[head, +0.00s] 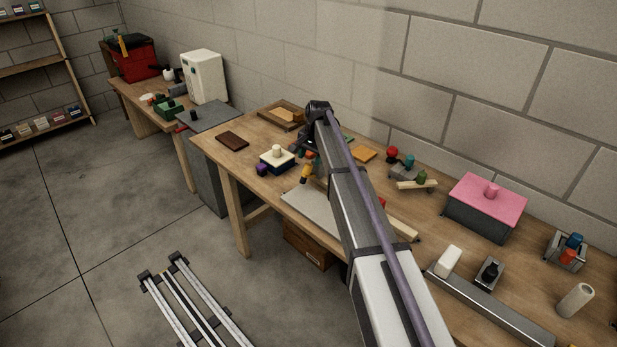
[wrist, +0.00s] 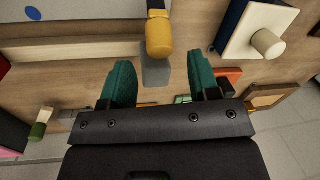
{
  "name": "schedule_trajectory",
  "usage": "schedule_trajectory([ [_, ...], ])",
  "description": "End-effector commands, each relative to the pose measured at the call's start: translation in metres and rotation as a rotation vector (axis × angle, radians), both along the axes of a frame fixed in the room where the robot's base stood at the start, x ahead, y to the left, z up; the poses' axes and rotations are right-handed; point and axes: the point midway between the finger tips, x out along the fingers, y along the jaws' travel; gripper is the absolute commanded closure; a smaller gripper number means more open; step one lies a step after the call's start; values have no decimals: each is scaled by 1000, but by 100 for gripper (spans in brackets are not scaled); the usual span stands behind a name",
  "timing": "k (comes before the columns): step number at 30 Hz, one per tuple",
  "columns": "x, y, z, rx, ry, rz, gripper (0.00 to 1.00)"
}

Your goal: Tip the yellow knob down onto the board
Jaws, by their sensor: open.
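The yellow knob (wrist: 159,38) shows at the top middle of the wrist view, with its rounded end toward my gripper. A grey plate (wrist: 155,72) lies behind it. In the head view the yellow knob (head: 304,173) stands out at the left of my arm, over the far end of the pale board (head: 305,205). The pale board (wrist: 75,18) also shows at the upper left of the wrist view. My gripper (wrist: 159,62) is open, its teal fingers apart on either side below the knob's end. Nothing is between the fingers. My arm hides part of the board in the head view.
A dark blue box with a cream lid and knob (wrist: 267,42) stands close to the right of the fingers in the wrist view. A pink-topped box (head: 487,205) and several small fixtures stand farther right along the bench. A brown slab (head: 232,141) lies toward the far end.

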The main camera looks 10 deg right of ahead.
Motion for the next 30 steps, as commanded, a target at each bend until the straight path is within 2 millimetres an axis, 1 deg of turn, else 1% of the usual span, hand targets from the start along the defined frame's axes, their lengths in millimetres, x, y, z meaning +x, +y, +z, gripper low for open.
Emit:
schedule_trajectory([
  [1,2,2,-26,0,0,1,44],
  [3,3,3,-39,0,0,1,44],
  [5,4,5,-47,0,0,1,44],
  [8,5,6,-52,0,0,1,44],
  [15,5,6,-49,0,0,1,44],
  [17,5,6,-49,0,0,1,49],
  [30,5,6,-49,0,0,1,91],
])
